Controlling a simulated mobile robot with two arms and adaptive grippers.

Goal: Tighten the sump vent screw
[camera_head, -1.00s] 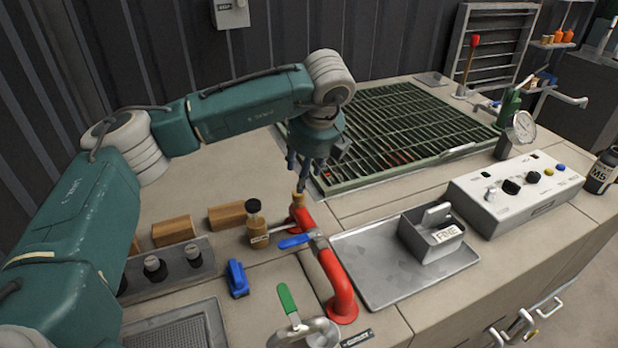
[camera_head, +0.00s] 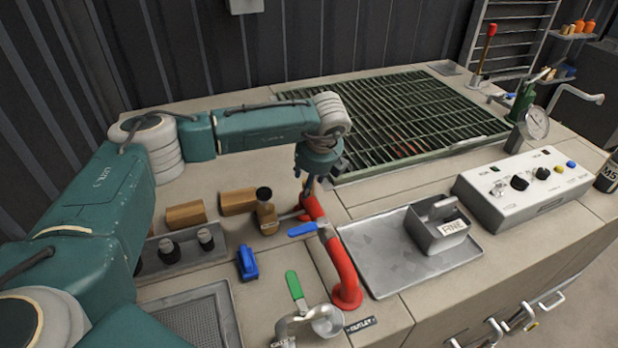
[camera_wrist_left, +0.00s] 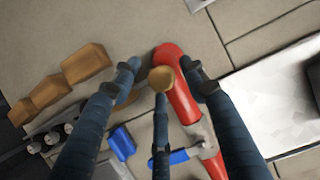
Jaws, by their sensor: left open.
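A round brass-coloured cap (camera_wrist_left: 162,79), which I take for the vent screw, shows end-on near the upper end of a bent red pipe (camera_wrist_left: 181,100). In the head view the red pipe (camera_head: 343,270) runs beside the metal tray, and the cap is mostly hidden by my left gripper (camera_head: 308,186). My left gripper (camera_wrist_left: 160,82) is open, pointing down, with its three fingers spread around the cap. I cannot tell whether any finger touches it. My right gripper is not in view.
A brown bottle (camera_head: 267,213) with a black cap stands close left of the gripper, by wooden blocks (camera_head: 238,201). A blue-handled lever (camera_head: 302,229) is on the pipe.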

